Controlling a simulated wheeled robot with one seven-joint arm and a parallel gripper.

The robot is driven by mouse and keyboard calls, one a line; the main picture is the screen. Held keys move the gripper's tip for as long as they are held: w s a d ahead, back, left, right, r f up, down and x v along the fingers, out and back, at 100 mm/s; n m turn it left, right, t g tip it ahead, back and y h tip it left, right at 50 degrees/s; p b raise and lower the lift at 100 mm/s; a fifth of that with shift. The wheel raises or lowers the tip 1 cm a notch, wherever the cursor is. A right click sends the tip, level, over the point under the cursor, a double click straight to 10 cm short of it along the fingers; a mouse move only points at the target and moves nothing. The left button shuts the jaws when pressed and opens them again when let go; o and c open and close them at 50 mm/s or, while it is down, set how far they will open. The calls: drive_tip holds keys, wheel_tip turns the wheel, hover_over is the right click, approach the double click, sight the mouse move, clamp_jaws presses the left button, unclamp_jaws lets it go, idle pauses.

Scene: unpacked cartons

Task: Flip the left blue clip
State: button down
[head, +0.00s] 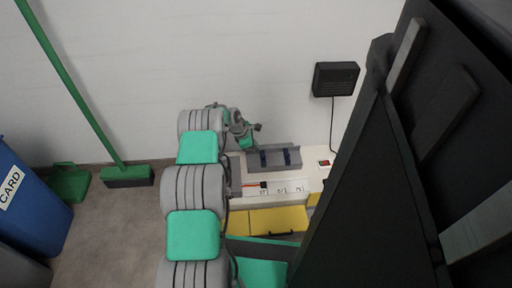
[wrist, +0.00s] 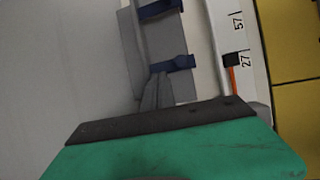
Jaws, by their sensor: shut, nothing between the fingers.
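The left blue clip (head: 263,158) sits across a grey channel-shaped holder (head: 275,163) in the head view. In the wrist view it is the lower blue clip (wrist: 172,64). The right blue clip (head: 287,156) also shows at the top of the wrist view (wrist: 160,8). My gripper (head: 251,148) is at the left end of the holder, small in the head view. In the wrist view its fingers (wrist: 159,74) are closed together and empty, with the tips at the left clip. Whether they touch it I cannot tell.
The holder stands on a white top (head: 315,179) against the wall, above yellow drawers (head: 278,220). Marked labels and a black piece with an orange strip (wrist: 234,80) lie along the front. A black box (head: 336,79) hangs on the wall, its cable dropping right of the holder.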

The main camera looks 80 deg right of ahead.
drive_tip(key=p+v, duration=0.9)
drive_tip(key=v, duration=0.2)
drive_tip(key=shift+s+r, duration=0.25)
drive_tip(key=shift+r, duration=0.1)
